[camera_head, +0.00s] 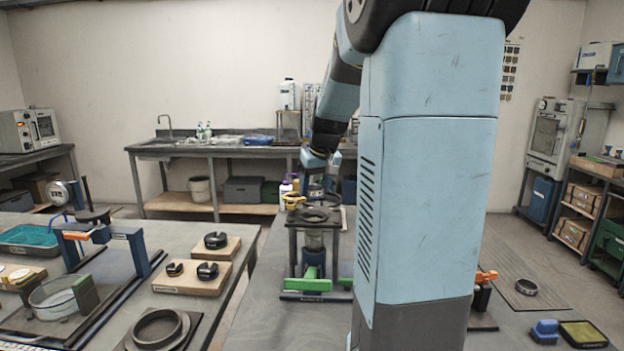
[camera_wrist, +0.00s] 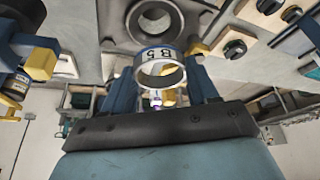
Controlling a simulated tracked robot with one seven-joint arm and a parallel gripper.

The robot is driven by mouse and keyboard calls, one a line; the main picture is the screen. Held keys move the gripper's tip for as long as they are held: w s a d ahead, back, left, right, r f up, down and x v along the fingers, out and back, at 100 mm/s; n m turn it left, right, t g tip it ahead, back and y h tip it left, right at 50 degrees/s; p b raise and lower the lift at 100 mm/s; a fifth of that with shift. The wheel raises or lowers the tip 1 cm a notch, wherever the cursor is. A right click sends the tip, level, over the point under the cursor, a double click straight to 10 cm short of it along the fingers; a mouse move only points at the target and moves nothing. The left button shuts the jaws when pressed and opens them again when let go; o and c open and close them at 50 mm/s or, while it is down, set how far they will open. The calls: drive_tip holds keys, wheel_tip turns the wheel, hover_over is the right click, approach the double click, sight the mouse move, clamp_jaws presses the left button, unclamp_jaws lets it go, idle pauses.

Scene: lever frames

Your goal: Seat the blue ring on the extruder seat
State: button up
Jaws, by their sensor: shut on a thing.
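In the wrist view my gripper (camera_wrist: 160,75) is shut on a metal ring (camera_wrist: 158,75) with a blue edge and a white label reading B5. The ring is held between the two blue fingers. A dark plate with a round raised seat and central hole (camera_wrist: 154,25) shows beyond it, apparently the extruder seat. The ring looks apart from it, though the height gap is unclear. In the head view my gripper (camera_head: 316,184) is above the dark-topped stand (camera_head: 291,226) with a glass cylinder and green handle. My arm partly hides this area, and the held ring is hard to make out.
A yellow clamp-like part (camera_head: 293,200) is close behind the stand. Left are a wooden block with black parts (camera_head: 192,279), a large dark ring (camera_head: 158,328) and a blue-posted frame (camera_head: 138,252). A small loose ring (camera_head: 526,287) lies right.

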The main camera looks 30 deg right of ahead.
drive_tip(key=shift+f, duration=2.75)
drive_tip(key=shift+f, duration=0.25)
drive_tip(key=shift+s+f, duration=0.35)
drive_tip(key=shift+f, duration=0.35)
drive_tip(key=o, duration=1)
drive_tip(key=shift+o, duration=0.9)
drive_tip(key=shift+r, duration=0.55)
drive_tip(key=v, duration=1.3)
drive_tip(key=shift+r, duration=0.4)
drive_tip(key=shift+a, duration=0.1)
drive_tip(key=shift+a, duration=0.1)
